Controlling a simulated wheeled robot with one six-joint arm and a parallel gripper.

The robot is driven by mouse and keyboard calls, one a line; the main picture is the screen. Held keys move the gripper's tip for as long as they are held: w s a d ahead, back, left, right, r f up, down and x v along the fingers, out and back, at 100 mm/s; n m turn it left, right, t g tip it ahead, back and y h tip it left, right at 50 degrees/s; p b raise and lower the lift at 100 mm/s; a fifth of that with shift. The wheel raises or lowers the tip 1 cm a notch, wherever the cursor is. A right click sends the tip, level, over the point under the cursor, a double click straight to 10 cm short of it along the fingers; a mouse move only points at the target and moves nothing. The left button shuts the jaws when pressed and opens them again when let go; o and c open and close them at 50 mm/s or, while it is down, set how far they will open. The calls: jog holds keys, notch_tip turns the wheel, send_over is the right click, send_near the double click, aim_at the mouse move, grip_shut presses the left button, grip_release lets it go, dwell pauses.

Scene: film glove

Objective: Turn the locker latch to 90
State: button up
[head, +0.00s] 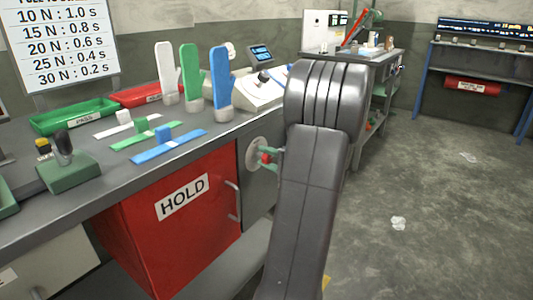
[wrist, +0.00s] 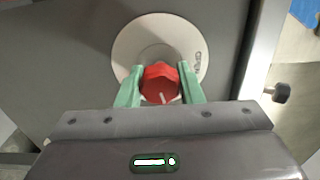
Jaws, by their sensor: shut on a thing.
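The locker latch is a red knob (wrist: 160,84) with a white pointer line, set on a round pale dial plate (wrist: 135,42) with small lettering at its right side. In the wrist view the two green fingers of my gripper (wrist: 160,88) stand on either side of the knob and are shut on it. The pointer line sits at the knob's lower part, near the middle. In the head view the dial plate (head: 254,154) is on the grey panel right of the red HOLD locker door (head: 180,225). My gripper (head: 270,157) reaches it there, and my arm hides part of the panel.
A bench (head: 110,180) above the locker holds a green tray (head: 75,116), a red tray (head: 135,96), coloured strips and upright white, green and blue pieces. The HOLD door has a metal handle (head: 233,200). Open floor (head: 430,200) lies to the right.

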jog(key=shift+m+p, duration=0.65)
jog(key=shift+m, duration=0.55)
jog(key=o, duration=1)
jog(key=shift+c, duration=0.2)
jog(key=p+v, duration=0.2)
jog(key=v, duration=1.2)
jog(key=shift+w+a, duration=0.1)
jog(key=shift+a, duration=0.05)
